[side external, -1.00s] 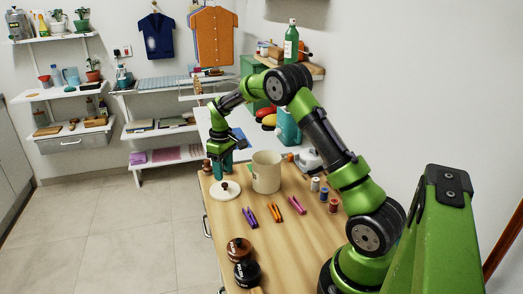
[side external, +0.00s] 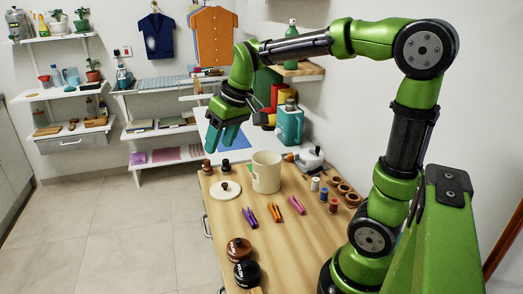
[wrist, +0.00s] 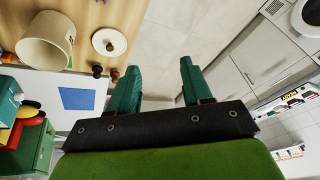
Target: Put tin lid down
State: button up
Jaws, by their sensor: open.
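The tin lid (side external: 225,190), a cream disc with a dark knob, lies flat on the wooden table beside the cream tin (side external: 267,172). The tin stands upright with its top open. In the wrist view the lid (wrist: 110,42) and the open tin (wrist: 46,42) show at the upper left. My gripper (side external: 222,138) is above the table's far left corner, higher than the lid and apart from it. In the wrist view its two teal fingers (wrist: 160,88) are spread with nothing between them.
Small brown bottles (side external: 227,166) stand at the table's far left corner. Purple (side external: 250,217) and pink (side external: 296,205) clips lie in front of the tin. Thread spools (side external: 324,194) stand to the right, dark round jars (side external: 246,272) at the near left. A teal container (side external: 290,125) stands behind.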

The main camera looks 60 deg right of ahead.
jog(key=s+a+m+t, duration=0.1)
jog(key=s+a, duration=0.3)
jog(key=s, duration=0.2)
jog(key=s+a+f+t+y, duration=0.1)
jog(key=s+a+t, duration=0.1)
jog(key=s+a, duration=0.2)
jog(key=s, duration=0.2)
jog(key=shift+s+f+m, duration=0.25)
jog(key=shift+s+m, duration=0.15)
